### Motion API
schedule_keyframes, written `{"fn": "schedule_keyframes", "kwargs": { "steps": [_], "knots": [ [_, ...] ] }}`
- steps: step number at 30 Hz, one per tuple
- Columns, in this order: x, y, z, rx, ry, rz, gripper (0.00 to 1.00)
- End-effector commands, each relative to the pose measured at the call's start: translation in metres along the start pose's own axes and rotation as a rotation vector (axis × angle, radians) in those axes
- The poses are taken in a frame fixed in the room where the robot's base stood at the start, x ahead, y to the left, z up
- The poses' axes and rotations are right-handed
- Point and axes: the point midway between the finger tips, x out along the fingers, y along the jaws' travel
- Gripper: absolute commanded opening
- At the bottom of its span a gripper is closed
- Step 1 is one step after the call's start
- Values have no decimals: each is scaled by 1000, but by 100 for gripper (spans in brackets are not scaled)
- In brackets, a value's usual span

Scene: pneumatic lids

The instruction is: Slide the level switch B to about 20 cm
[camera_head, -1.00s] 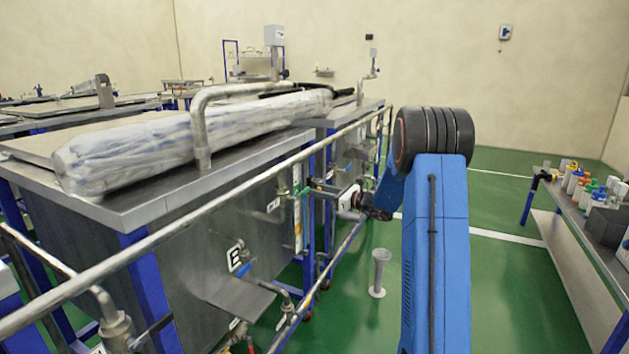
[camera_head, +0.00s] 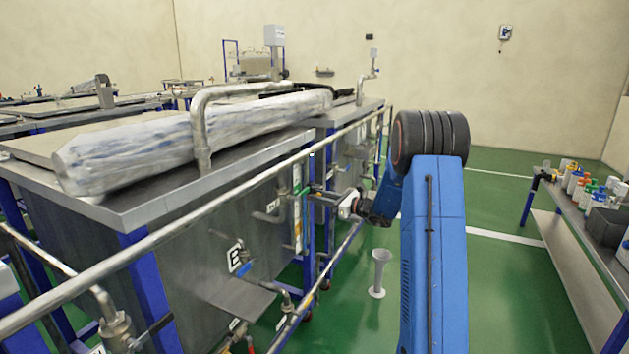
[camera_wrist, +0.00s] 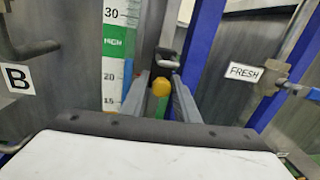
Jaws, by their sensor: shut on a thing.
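The level scale (camera_wrist: 120,60) for tank B stands upright in the wrist view, with marks 30, 20 and 15 and a green HIGH label. The level switch B shows as a yellow knob (camera_wrist: 160,88) just right of the scale. My gripper (camera_wrist: 162,86) has one finger on each side of the knob and is shut on it. In the picture the knob lies between the heights of the 20 and 15 marks. In the head view my gripper (camera_head: 318,196) reaches the scale at the tank's right end; the knob is too small to tell there.
The tank wall carries a B label (camera_wrist: 17,78). A FRESH label (camera_wrist: 244,71) and a valve (camera_wrist: 272,82) are to the right. A long pipe rail (camera_head: 240,190) runs along the tank's front. A grey pedestal (camera_head: 378,275) stands on the open green floor.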

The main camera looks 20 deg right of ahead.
Motion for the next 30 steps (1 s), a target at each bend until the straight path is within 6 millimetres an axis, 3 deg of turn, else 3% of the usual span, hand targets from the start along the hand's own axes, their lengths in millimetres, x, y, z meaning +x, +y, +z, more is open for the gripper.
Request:
{"fn": "schedule_keyframes", "kwargs": {
  "steps": [1,30],
  "knots": [
    [-2,-6,-2,0,1,-14,1],
    [-3,-6,-22,-2,2,-16,2]
  ]
}}
